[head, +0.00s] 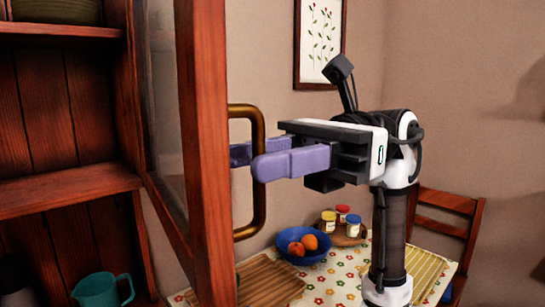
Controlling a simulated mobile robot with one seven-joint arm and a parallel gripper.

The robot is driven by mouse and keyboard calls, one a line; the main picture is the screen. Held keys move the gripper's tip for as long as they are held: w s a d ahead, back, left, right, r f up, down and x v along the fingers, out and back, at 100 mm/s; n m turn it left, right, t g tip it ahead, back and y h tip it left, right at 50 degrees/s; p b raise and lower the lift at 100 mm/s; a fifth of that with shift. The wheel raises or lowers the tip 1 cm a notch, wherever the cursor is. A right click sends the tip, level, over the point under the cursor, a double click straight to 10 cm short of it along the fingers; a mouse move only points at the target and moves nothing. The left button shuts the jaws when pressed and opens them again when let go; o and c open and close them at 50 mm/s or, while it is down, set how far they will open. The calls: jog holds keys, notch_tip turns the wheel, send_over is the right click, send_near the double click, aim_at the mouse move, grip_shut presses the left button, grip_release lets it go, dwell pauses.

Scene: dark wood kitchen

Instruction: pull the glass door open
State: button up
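The glass door (207,165) has a reddish wooden frame and stands ajar, swung out from the cabinet at the left. Its pane (165,110) is seen at a steep angle. A brass bar handle (258,212) stands upright on the door's outer face. My gripper (256,159) reaches in from the right with its purple fingers on either side of the handle's upright bar, closed around it at mid-height. The near finger hides part of the bar, and the bar hides part of the far finger.
Cabinet shelves (65,188) show at the left, with a teal mug (98,290) below. A table with a flowered cloth (335,290) holds a blue bowl of oranges (290,252), several jars and striped mats. A wooden chair (445,215) stands at the right.

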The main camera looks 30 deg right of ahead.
jog(key=shift+s, duration=0.1)
jog(key=shift+d, duration=0.15)
jog(key=w+d+b, duration=0.1)
jog(key=d, duration=1.2)
jog(key=shift+w+d, duration=0.25)
jog(key=shift+d, duration=0.05)
